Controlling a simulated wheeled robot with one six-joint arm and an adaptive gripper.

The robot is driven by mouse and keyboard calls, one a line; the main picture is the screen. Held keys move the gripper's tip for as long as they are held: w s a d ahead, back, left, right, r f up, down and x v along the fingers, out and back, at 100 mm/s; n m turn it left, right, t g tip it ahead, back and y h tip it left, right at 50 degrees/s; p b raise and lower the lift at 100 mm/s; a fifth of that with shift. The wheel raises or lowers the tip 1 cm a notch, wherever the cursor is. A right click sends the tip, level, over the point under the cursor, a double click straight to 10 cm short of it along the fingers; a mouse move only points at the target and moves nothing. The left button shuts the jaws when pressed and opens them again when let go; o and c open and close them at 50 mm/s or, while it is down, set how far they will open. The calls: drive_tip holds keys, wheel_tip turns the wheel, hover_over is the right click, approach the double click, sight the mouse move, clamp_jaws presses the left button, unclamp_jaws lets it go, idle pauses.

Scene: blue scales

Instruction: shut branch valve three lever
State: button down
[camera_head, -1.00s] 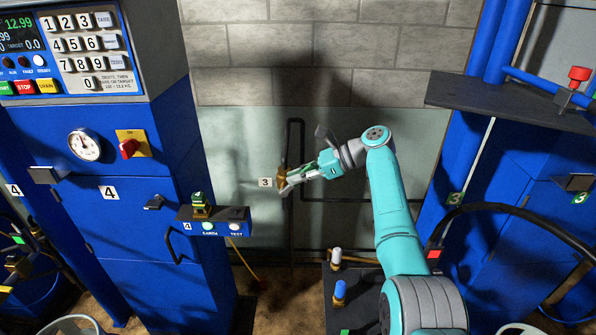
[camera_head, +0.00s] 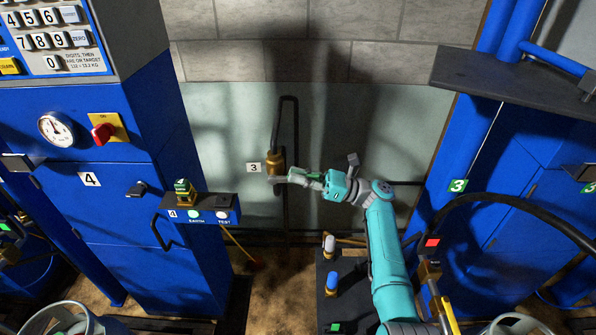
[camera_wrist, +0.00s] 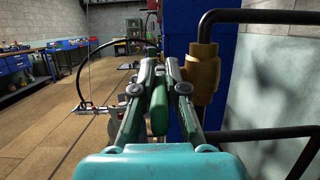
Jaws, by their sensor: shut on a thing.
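The brass body of branch valve three (camera_head: 275,160) sits on a dark vertical pipe against the pale wall, beside a white "3" label (camera_head: 254,168). In the wrist view the brass body (camera_wrist: 203,72) is close, just right of the fingers. My gripper (camera_head: 289,177) is at the valve's lower right, pointing left. In the wrist view my gripper (camera_wrist: 158,65) has its fingertips drawn close together, shut on what appears to be the valve's lever.
A dark bent pipe (camera_head: 290,99) rises above the valve. A blue cabinet (camera_head: 110,215) with a projecting button box (camera_head: 205,207) stands left. A dark shelf (camera_head: 500,80) juts out at right. White-capped and blue-capped fittings (camera_head: 332,283) stand below on a dark base.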

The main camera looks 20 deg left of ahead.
drive_tip(key=shift+f+y, duration=0.3)
drive_tip(key=shift+y, duration=0.1)
drive_tip(key=shift+d, duration=0.1)
drive_tip(key=c, duration=1.2)
unclamp_jaws()
drive_tip(key=v, duration=0.7)
drive_tip(key=shift+f, duration=0.2)
drive_tip(key=shift+w+d, duration=0.15)
drive_tip(key=shift+d, duration=0.05)
